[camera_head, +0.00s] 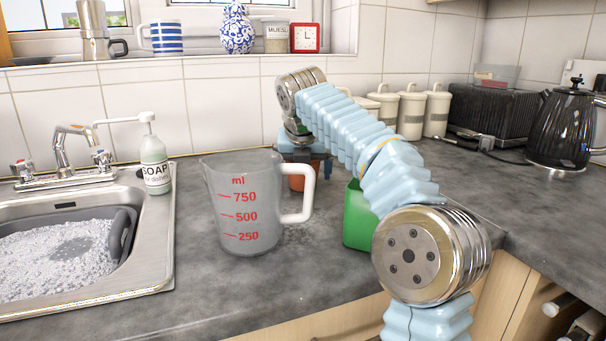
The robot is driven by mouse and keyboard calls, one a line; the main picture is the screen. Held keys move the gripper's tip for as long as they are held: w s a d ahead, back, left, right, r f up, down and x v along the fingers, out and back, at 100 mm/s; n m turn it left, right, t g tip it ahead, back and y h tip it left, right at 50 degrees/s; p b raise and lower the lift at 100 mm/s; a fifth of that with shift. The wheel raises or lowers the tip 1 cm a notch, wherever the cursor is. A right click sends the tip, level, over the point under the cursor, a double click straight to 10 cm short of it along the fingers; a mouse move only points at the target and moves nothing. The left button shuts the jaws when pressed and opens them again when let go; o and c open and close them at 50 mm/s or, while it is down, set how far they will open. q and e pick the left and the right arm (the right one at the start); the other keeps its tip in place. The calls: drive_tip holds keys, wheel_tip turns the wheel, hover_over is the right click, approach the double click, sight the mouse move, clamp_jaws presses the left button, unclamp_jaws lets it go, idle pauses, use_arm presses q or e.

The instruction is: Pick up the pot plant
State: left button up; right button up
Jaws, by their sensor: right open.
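A terracotta-orange pot (298,183), which looks like the pot plant, stands on the counter behind the measuring jug. Only part of its side shows; the jug and its handle cover some of it, and no leaves can be made out. My right gripper (304,160) is at the pot's top, pointing down, with its fingers open around or just over the rim. I cannot tell whether the fingers touch it. My left gripper is out of view.
A clear measuring jug (240,212) stands in front of the pot. A green container (357,218) is partly behind my right arm. A soap bottle (154,165) and sink (152,275) are left; a kettle (562,130), toaster (490,112) and white canisters (411,112) are right.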

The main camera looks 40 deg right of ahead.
drive_tip(key=shift+c, duration=0.2)
drive_tip(key=c, duration=1.1)
drive_tip(key=shift+r, duration=0.1)
drive_tip(key=shift+r, duration=0.1)
drive_tip(key=shift+r, duration=0.25)
wheel_tip(320, 180, up, 3)
drive_tip(key=shift+s+a+p, duration=0.1)
drive_tip(key=shift+s+p, duration=0.05)
drive_tip(key=shift+p, duration=0.2)
drive_tip(key=s+a+r, duration=0.6)
drive_tip(key=s+r, duration=0.3)
drive_tip(key=s, duration=0.3)
drive_tip(key=shift+r, duration=0.15)
